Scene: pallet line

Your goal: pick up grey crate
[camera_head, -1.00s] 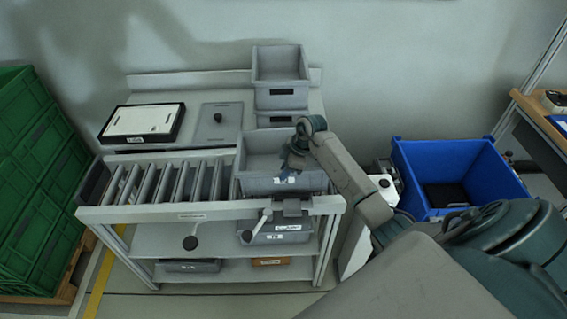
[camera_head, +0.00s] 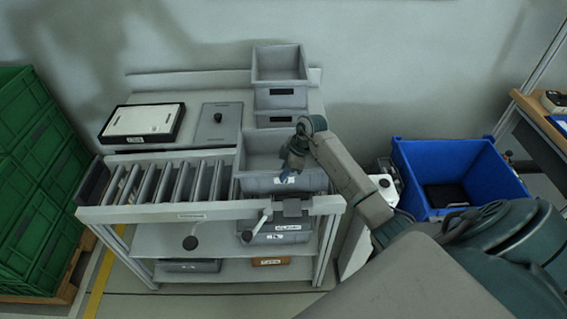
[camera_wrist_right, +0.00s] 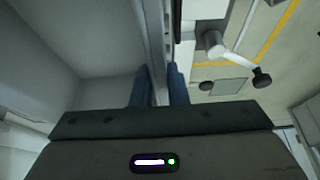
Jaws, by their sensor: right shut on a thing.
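My right gripper (camera_head: 286,177) reaches down onto this front wall. In the right wrist view its two blue fingers (camera_wrist_right: 159,88) stand on either side of the crate's wall (camera_wrist_right: 153,35), one inside and one outside, shut on it. The crate appears level and at bench height; whether its bottom touches the bench cannot be told. My left gripper is not in view.
Stacked grey crates (camera_head: 281,97) stand directly behind. A blue bin (camera_head: 440,150) stands right of the bench (camera_head: 150,213). Green crates (camera_head: 35,150) are stacked at far left. A lever handle hangs below the front edge.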

